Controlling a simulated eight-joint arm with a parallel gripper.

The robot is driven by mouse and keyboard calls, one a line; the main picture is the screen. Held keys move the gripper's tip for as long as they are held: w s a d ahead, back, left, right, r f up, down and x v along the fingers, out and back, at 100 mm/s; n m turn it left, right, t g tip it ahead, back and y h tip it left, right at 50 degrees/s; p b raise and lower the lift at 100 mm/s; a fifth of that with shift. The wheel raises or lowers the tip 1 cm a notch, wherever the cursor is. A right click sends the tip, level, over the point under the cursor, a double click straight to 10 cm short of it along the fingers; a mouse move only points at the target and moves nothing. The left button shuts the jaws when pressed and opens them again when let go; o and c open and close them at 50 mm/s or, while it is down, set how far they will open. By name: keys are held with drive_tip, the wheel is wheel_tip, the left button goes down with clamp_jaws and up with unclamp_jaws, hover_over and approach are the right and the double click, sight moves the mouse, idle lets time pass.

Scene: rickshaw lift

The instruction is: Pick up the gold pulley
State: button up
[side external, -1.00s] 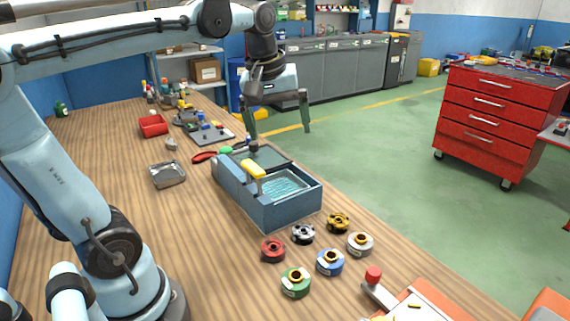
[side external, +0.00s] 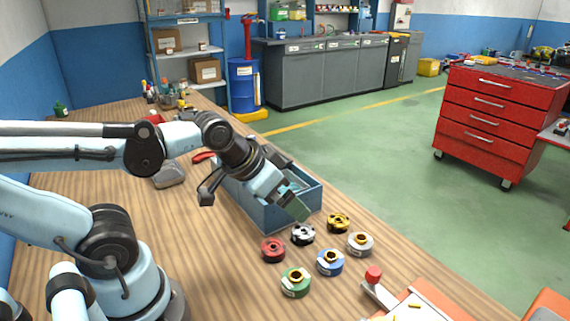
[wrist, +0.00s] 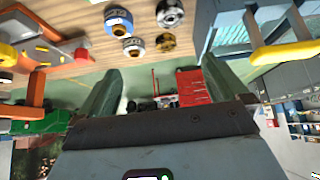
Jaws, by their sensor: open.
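The gold pulley (side external: 338,222) lies on the wooden bench (side external: 222,267), just off the near right corner of the blue-grey box (side external: 268,212). It also shows in the wrist view (wrist: 166,42), between and beyond my fingertips. My gripper (side external: 297,208) is tilted over the front part of the box, left of and above the gold pulley, not touching it. In the wrist view its two greenish fingers (wrist: 158,72) are spread apart with nothing between them.
Close by lie a silver-black pulley (side external: 303,234), a white pulley (side external: 360,244), a blue pulley (side external: 330,262), a red pulley (side external: 273,250) and a green pulley (side external: 295,282). A red-knobbed fixture (side external: 374,276) stands at the right. A yellow handle (wrist: 285,52) shows on the box.

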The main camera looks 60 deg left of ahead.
drive_tip(key=c, duration=0.4)
drive_tip(key=m+g, duration=0.2)
drive_tip(key=g, duration=0.5)
hover_over(340, 219)
drive_tip(key=f, duration=0.5)
drive_tip(key=s+f, duration=0.1)
drive_tip(key=f, duration=0.2)
drive_tip(key=shift+d, duration=0.1)
drive_tip(key=shift+w+f, duration=0.2)
drive_tip(key=shift+f, duration=0.7)
drive_tip(key=shift+w+f, duration=0.15)
drive_tip(key=shift+f, duration=0.7)
drive_tip(key=shift+w+f, duration=0.2)
drive_tip(key=shift+f, duration=0.7)
